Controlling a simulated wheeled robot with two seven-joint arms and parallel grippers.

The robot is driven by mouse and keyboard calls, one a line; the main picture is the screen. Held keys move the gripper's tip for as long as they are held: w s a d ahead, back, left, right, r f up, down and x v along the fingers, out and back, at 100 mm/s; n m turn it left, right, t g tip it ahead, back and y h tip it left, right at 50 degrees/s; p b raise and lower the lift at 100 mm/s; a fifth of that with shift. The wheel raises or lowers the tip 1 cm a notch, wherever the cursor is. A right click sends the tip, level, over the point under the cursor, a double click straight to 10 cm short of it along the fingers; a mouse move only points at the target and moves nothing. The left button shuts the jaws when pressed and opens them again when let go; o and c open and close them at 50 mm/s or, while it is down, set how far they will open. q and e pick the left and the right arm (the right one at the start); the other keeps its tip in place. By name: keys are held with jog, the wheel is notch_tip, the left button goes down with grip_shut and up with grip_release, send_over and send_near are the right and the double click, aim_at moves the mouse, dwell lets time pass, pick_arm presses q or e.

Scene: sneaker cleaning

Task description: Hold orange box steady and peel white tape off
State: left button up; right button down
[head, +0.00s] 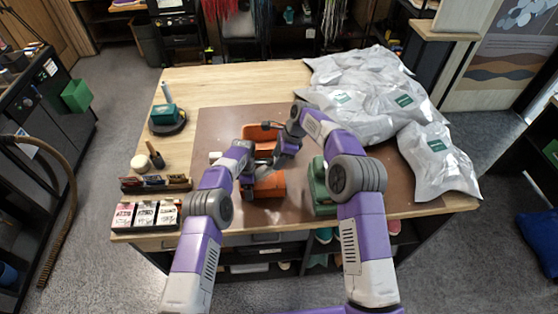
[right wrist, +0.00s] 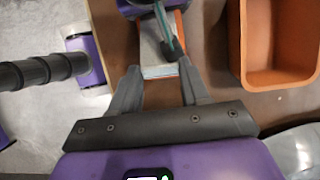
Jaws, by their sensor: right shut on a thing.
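The orange box (head: 269,186) lies on the brown mat, near the front of the table. It also shows in the right wrist view, with a pale upper face (right wrist: 152,48) and orange along its edges. I cannot clearly tell the white tape from that pale face. In the right wrist view a thin grey-green piece crosses above the box.
An open orange bin (head: 258,133) stands just behind the box on the brown mat (head: 222,125). A green object (head: 320,190) stands to the right. Silver bags (head: 375,100) fill the right side. Small boxes (head: 145,215) and a green-topped tool (head: 164,115) are at the left.

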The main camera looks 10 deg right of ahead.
pick_arm(q)
jog(key=o, duration=0.8)
jog(key=shift+s+f, duration=0.2)
jog(key=shift+f, duration=0.1)
jog(key=shift+o, duration=0.2)
jog(key=r, duration=0.8)
jog(key=shift+w+r, duration=0.3)
jog(key=shift+r, duration=0.05)
jog(key=shift+s+a+f, duration=0.1)
jog(key=shift+a, duration=0.05)
